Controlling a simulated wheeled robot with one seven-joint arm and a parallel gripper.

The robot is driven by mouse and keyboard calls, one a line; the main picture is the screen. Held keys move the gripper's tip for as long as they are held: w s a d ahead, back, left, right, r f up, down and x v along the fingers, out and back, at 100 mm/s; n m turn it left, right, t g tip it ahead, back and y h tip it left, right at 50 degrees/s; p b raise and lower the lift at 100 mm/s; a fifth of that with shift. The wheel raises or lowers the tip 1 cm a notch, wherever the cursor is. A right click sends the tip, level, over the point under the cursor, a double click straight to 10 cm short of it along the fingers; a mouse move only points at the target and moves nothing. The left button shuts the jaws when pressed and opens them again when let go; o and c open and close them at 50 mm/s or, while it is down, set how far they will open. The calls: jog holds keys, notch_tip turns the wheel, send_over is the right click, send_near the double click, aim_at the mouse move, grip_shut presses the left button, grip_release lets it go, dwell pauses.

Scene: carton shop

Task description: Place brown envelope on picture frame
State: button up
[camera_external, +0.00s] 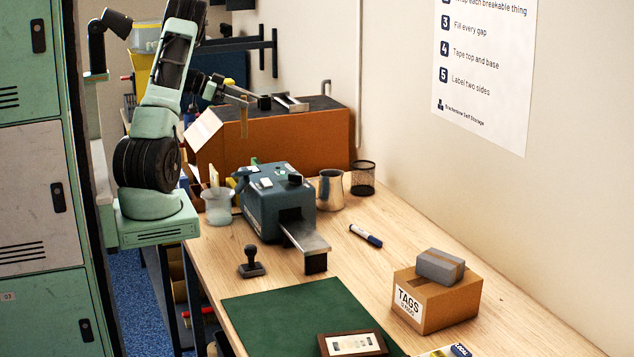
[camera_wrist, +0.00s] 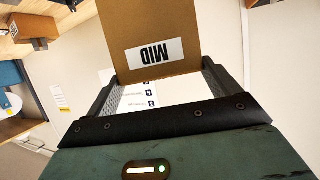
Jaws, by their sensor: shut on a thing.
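The brown envelope (camera_wrist: 150,25) bears a white label reading MID, upside down in the wrist view. My gripper (camera_wrist: 158,82) is shut on it, with a finger at either side of its near end. In the external view my gripper (camera_external: 243,97) is raised at the back left, and the envelope (camera_external: 244,122) shows as a thin brown strip hanging in front of the orange-brown box. The picture frame (camera_external: 324,345) has dark wood and a pale picture. It lies at the near edge of the view, overlapping the green mat, far from my gripper.
The green mat (camera_external: 285,315) is otherwise bare. A carton marked TAGS (camera_external: 450,300) with a grey box (camera_external: 440,266) on top stands right. A blue-grey machine (camera_external: 265,205), a black stamp (camera_external: 251,263), a marker (camera_external: 366,236), a metal jug (camera_external: 331,190) and the orange-brown box (camera_external: 300,140) stand farther back.

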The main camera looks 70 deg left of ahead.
jog(key=w+d+m+g+h+b, duration=0.1)
jog(key=w+d+m+g+h, duration=0.15)
jog(key=w+d, duration=0.7)
jog(key=w+d+m+g+h+b, duration=0.1)
jog(key=w+d+m+h, duration=0.35)
jog(key=d, duration=0.85)
jog(key=w+d+m+g+h+b, duration=0.1)
jog(key=w+d+m+g, duration=0.1)
jog(key=d, duration=0.9)
jog(key=w+d+m+g+h, duration=0.1)
jog(key=w+d+g, duration=0.15)
jog(key=d, duration=0.75)
jog(key=s+d+m+g+b, duration=0.1)
jog(key=s+d+m+g, duration=0.2)
jog(key=s+d, duration=0.55)
jog(key=s+d+m+g+b, duration=0.1)
jog(key=s+d+m+g, duration=0.25)
jog(key=d, duration=1.05)
jog(key=s+d+m+g+b, duration=0.1)
jog(key=s+d+m+g, duration=0.4)
jog(key=d, duration=0.6)
notch_tip(320, 180, down, 21)
jog(key=s+n+t+p, duration=0.1)
jog(key=n, duration=0.1)
jog(key=shift+a+f+t, duration=0.1)
jog(key=shift+f+t, duration=0.05)
jog(key=shift+t, duration=0.1)
